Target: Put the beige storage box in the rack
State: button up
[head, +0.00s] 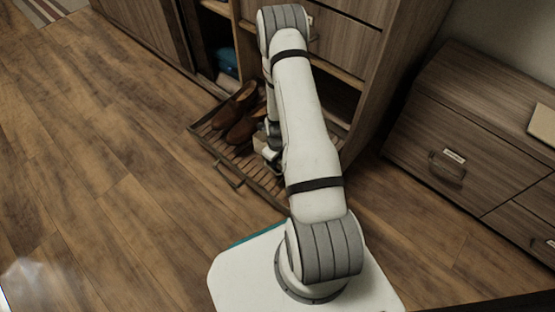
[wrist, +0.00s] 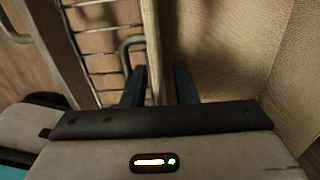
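The beige storage box (wrist: 235,45) fills the right of the wrist view, and I look down into its woven inside. My gripper (wrist: 161,88) straddles its near left wall, one dark finger outside and one inside. The fingers stand apart, with a gap showing between the wall and the right finger. The slatted rack (head: 205,135) is pulled out low in front of the cabinet in the head view. Its bars (wrist: 100,40) show left of the box in the wrist view. In the head view my arm hides most of the box and gripper.
Brown shoes (head: 240,115) sit on the rack's left part. The rack has a front handle (head: 229,174). The cabinet (head: 345,35) rises behind, with a dresser (head: 470,130) to the right. The wooden floor (head: 110,190) at the left is clear.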

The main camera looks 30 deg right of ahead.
notch_tip(320, 180, up, 13)
jog(key=p, duration=0.5)
jog(key=shift+f+p, duration=0.2)
jog(key=shift+p, duration=0.1)
jog(key=s+a+r+n, duration=0.1)
jog(key=a+r+n, duration=0.2)
jog(key=r+n, duration=0.6)
jog(key=s+a+r+n, duration=0.1)
jog(key=a+r+n, duration=0.35)
jog(key=r, duration=0.95)
jog(key=s+a+r+n, duration=0.2)
jog(key=s+r+n, duration=0.5)
jog(key=n, duration=0.2)
jog(key=s+a+r+n+t, duration=0.1)
jog(key=s+a+r+n, duration=0.1)
jog(key=s+r+n, duration=0.5)
jog(key=shift+s+a+r+n, duration=0.4)
jog(key=shift+s+n, duration=0.4)
jog(key=shift+n, duration=0.25)
